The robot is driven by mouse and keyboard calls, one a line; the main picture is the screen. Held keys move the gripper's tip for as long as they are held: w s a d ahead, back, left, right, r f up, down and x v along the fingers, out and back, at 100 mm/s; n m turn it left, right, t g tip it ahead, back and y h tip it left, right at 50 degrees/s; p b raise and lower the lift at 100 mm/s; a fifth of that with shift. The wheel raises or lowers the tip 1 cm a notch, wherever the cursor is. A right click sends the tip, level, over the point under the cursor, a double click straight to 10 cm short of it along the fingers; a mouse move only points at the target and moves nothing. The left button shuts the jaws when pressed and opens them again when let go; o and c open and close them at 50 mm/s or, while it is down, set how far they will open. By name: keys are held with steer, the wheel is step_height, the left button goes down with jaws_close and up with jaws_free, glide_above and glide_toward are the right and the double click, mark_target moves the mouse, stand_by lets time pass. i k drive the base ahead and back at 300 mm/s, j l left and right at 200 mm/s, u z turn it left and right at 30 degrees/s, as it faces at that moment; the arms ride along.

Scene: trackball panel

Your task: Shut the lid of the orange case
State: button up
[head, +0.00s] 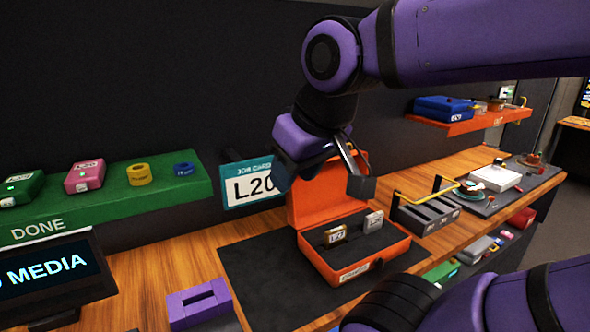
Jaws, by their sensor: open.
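The orange case (345,279) stands on a dark mat on the wooden bench, in the middle of the head view. Its lid (325,196) stands up at the back, open. Two labelled pieces, one tan (335,236) and one grey (373,221), sit in the dark lining inside the case. My gripper (345,172) hangs above the case in front of the raised lid and covers part of it. It is open, with no object visible between its fingers. Whether a finger touches the lid, I cannot tell.
A job card sign (250,185) stands behind the case at left. A dark rack with a yellow handle (440,191) is close on the right. A purple block (198,303) lies front left. A green shelf (110,207) holds several small items. The dark mat (262,272) is clear left of the case.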

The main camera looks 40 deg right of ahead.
mark_target(322, 198)
steer(key=z, duration=1.1)
